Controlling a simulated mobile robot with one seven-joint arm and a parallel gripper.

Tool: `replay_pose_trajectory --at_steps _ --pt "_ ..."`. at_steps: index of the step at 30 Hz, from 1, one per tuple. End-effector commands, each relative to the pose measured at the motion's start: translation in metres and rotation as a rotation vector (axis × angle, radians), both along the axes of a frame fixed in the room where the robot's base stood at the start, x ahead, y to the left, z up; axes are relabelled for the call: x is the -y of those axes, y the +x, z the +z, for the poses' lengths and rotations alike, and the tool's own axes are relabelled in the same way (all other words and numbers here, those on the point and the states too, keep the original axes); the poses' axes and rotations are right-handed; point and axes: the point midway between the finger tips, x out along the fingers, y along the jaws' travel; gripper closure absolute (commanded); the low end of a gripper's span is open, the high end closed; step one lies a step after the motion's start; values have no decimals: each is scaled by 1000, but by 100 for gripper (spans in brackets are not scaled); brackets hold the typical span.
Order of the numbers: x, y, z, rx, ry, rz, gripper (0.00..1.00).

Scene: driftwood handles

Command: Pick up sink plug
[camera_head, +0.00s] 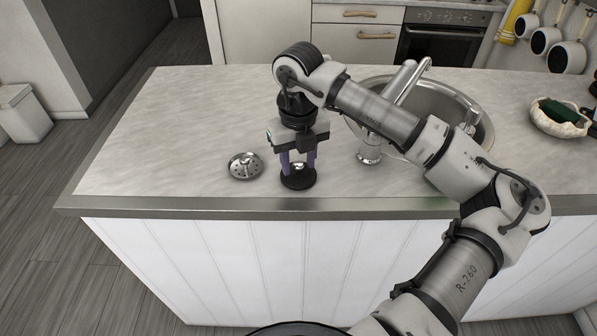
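A black round sink plug (298,182) with a small shiny metal knob lies on the light stone worktop near its front edge. My gripper (298,167) points straight down over it. Its two purple fingers are apart, one on each side of the knob, with a gap visible between them. The fingertips are at about the height of the plug's top; whether they touch its rim I cannot tell.
A silver perforated strainer (245,166) lies just left of the gripper. A shell-like bowl (560,120) stands at far right. The worktop's left part is clear.

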Motion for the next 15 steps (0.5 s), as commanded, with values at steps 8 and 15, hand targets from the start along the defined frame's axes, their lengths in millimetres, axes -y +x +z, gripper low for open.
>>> replay_pose_trajectory --at_steps 8,15 --pt "0 0 0 0 0 0 97" --pt "0 0 1 0 0 0 100"
